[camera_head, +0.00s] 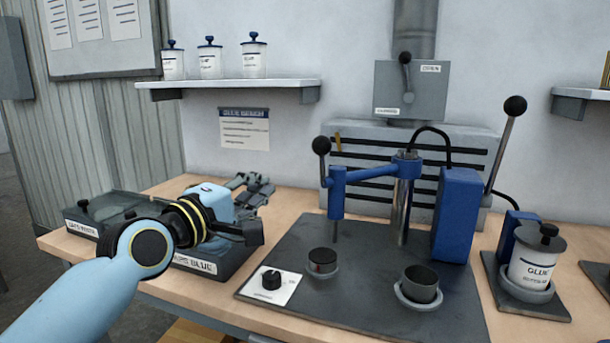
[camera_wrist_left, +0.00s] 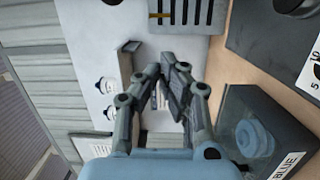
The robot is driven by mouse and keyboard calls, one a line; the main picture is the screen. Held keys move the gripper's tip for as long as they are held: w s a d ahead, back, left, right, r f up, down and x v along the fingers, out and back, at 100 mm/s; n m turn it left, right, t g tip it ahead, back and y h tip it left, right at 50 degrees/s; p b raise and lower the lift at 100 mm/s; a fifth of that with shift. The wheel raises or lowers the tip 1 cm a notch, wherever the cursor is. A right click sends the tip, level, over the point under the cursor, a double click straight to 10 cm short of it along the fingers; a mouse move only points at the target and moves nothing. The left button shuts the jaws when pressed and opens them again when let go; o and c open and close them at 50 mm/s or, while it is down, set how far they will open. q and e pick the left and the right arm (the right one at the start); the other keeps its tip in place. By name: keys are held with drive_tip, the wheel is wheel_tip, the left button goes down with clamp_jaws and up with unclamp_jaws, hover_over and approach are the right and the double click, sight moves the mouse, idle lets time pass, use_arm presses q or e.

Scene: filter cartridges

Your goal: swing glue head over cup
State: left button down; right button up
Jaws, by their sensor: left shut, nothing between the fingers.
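The glue head (camera_head: 337,192) is a blue upright piece with a thin nozzle below and a black ball knob (camera_head: 321,146) on top. It sits at the left end of a blue swing arm (camera_head: 372,173) on a steel post (camera_head: 402,212). A dark grey cup (camera_head: 420,284) stands in a ring at front right; the nozzle is to its left and behind it. My left gripper (camera_head: 262,186) is shut and empty, left of the glue head and apart from it. Its fingers also show in the left wrist view (camera_wrist_left: 166,78). My right gripper is not in view.
A small dark round holder (camera_head: 322,262) and a dial plate (camera_head: 268,284) lie in front of the nozzle. A tall lever (camera_head: 505,140) and a glue jar (camera_head: 535,262) stand at right. Dark labelled bins (camera_head: 196,264) lie under my left wrist.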

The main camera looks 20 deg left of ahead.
use_arm(q)
drive_tip(key=w+d, duration=0.5)
drive_tip(key=w, duration=0.2)
drive_tip(key=shift+w+d+b, duration=0.3)
drive_tip(key=shift+b, duration=0.05)
idle(0.5)
